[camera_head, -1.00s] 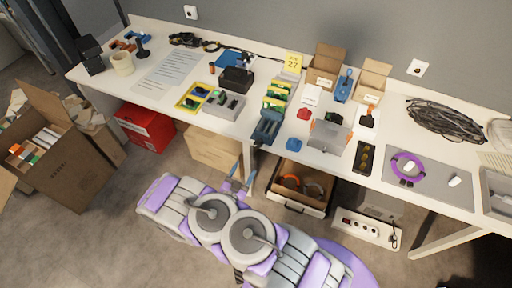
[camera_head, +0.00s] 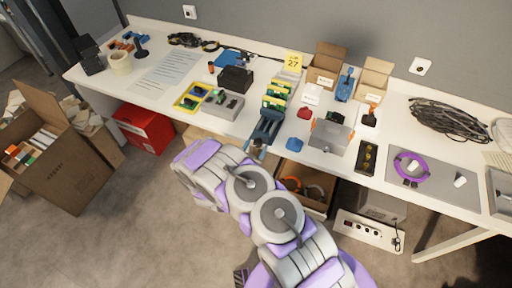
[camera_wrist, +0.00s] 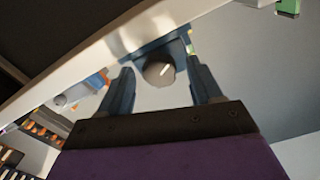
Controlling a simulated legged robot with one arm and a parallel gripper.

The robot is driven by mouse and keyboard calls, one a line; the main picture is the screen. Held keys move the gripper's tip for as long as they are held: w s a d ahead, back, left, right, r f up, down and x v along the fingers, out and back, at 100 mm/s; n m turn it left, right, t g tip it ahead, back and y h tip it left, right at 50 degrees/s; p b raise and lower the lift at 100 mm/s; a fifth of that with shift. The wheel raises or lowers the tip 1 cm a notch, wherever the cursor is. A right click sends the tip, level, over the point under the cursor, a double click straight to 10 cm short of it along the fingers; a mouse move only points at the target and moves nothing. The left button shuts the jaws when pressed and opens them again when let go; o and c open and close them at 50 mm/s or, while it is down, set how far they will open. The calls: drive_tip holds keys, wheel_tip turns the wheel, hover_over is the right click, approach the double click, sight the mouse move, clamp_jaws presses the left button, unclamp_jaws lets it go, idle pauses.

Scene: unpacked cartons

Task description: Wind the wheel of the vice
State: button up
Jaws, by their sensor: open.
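The blue vice (camera_head: 266,128) stands at the front edge of the white bench, below the yellow-green boxes. In the wrist view, its round grey wheel (camera_wrist: 157,74) with a pale mark faces me in front of the blue vice body (camera_wrist: 146,50). My gripper (camera_wrist: 160,64) is open, with one dark blue finger on each side of the wheel. Gaps show between both fingers and the wheel, and nothing is held. In the head view, my arm reaches to the bench edge just below the vice, and my gripper's fingers are hard to make out there.
The white bench (camera_head: 160,94) runs across the view. A grey tray (camera_head: 223,104) lies left of the vice, and a red object (camera_head: 304,113) and a grey box (camera_head: 330,134) lie right. Under the bench are a red box (camera_head: 145,128) and an open drawer box (camera_head: 314,207).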

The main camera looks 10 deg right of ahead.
drive_tip(key=shift+w+d, duration=0.1)
drive_tip(key=shift+w, duration=0.05)
drive_tip(key=shift+c, duration=0.3)
drive_tip(key=c, duration=1)
drive_tip(key=shift+n+p, duration=0.35)
drive_tip(key=shift+n, duration=0.05)
